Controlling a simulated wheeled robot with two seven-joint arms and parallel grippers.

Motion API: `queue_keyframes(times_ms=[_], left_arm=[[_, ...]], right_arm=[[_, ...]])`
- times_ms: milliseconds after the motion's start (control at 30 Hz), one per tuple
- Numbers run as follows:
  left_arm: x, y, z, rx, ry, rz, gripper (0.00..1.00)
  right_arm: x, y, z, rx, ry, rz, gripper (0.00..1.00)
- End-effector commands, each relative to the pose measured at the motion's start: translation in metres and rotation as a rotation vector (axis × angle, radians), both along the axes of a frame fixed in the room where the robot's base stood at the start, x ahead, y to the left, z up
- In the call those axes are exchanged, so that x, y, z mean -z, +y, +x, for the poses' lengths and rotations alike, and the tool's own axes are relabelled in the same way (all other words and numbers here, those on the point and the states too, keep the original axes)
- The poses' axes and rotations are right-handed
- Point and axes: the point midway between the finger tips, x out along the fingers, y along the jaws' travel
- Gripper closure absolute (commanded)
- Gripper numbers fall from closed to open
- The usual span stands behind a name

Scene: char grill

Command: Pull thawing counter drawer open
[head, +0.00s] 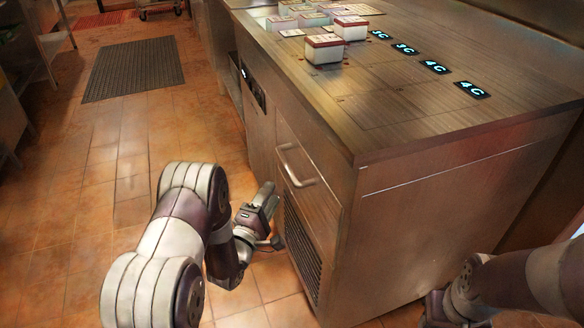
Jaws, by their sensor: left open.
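The thawing counter (420,215) is a steel unit with a flat top. Its drawer (318,190) is on the left-facing side, near the front corner, and looks closed, its front flush with the side. A curved metal bar handle (296,168) sits on the drawer front. My left gripper (270,215) is open, low beside the counter, below and left of the handle and apart from it. My right arm comes in at the lower right, in front of the counter's end, and its fingers are not visible.
Red-lidded containers (324,50) stand on the far part of the counter top, beside lit temperature labels (433,67). A vent grille (302,250) is below the drawer. Tiled floor (60,200) is open to the left, with a dark mat (134,68) farther back.

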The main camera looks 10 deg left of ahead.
Motion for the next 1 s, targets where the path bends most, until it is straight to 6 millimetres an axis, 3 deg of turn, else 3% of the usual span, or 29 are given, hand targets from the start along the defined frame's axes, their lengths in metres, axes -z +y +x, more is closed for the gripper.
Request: queue_keyframes(times_ms=[200,400,567,800,833,967,1000], left_arm=[[-0.004,-0.01,0.054,0.001,-0.004,0.004,0.56],[-0.011,-0.018,0.094,-0.001,-0.003,0.003,0.56],[-0.014,-0.02,0.108,-0.002,0.001,0.004,0.56],[-0.015,-0.02,0.11,-0.002,0.002,0.004,0.56],[-0.015,-0.02,0.11,-0.002,0.002,0.004,0.59],[-0.015,-0.02,0.109,-0.002,0.002,0.004,1.0],[-0.015,-0.02,0.109,-0.002,0.002,0.004,1.0]], right_arm=[[0.016,0.0,0.0,0.0,0.001,0.0,0.57],[0.025,0.0,0.0,0.0,0.001,0.0,0.57],[0.027,0.0,0.0,0.0,0.001,0.0,0.57],[0.026,0.0,0.0,0.0,0.001,0.0,0.57],[0.026,0.0,0.0,0.0,0.001,0.0,0.57],[0.027,0.0,0.0,0.0,0.001,0.0,0.57],[0.027,0.0,0.0,0.0,0.001,0.0,0.57]])
